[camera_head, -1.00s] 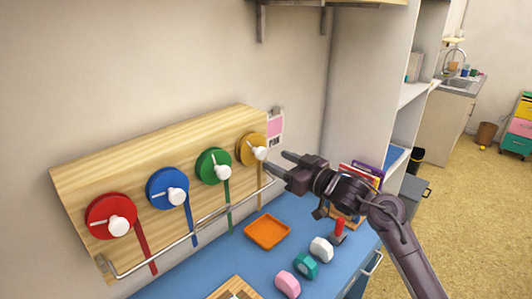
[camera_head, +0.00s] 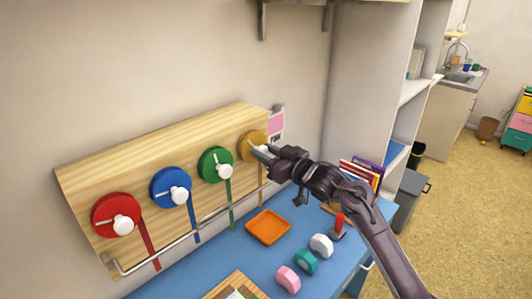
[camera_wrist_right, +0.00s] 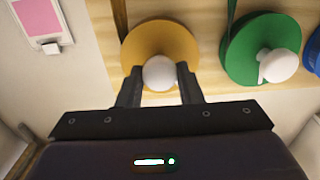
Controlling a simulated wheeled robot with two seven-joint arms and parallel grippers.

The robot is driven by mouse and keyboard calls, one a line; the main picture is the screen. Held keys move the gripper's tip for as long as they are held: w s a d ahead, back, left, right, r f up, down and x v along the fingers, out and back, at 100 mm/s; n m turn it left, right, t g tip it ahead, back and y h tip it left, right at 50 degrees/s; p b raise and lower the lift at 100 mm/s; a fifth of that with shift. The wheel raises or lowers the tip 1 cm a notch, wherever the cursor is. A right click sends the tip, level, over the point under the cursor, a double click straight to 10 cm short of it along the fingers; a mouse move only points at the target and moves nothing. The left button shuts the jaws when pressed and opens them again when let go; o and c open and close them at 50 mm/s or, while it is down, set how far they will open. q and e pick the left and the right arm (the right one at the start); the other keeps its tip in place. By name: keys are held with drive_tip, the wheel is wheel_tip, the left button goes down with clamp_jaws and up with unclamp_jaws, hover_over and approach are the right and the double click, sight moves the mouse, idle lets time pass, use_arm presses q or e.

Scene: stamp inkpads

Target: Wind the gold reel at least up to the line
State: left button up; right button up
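The gold reel (camera_head: 249,145) is the rightmost of the reels on the wooden board (camera_head: 100,180). It also shows in the right wrist view (camera_wrist_right: 160,42), with its white knob (camera_wrist_right: 159,73) facing me. My right gripper (camera_head: 262,152) is at the gold reel; in the right wrist view its two fingers (camera_wrist_right: 160,88) stand apart, one on each side of the knob. I cannot tell whether they touch it. The gold strap (camera_head: 260,184) hangs below the reel, partly hidden by my gripper. I cannot make out the line. My left gripper is not in view.
Green (camera_head: 214,164), blue (camera_head: 170,187) and red (camera_head: 116,215) reels are to the left. A metal rail (camera_head: 190,234) runs along the board's lower edge. An orange tray (camera_head: 268,227), several coloured blocks and a red-handled stamp (camera_head: 339,224) are on the blue table.

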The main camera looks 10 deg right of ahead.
drive_tip(key=shift+c, duration=0.8)
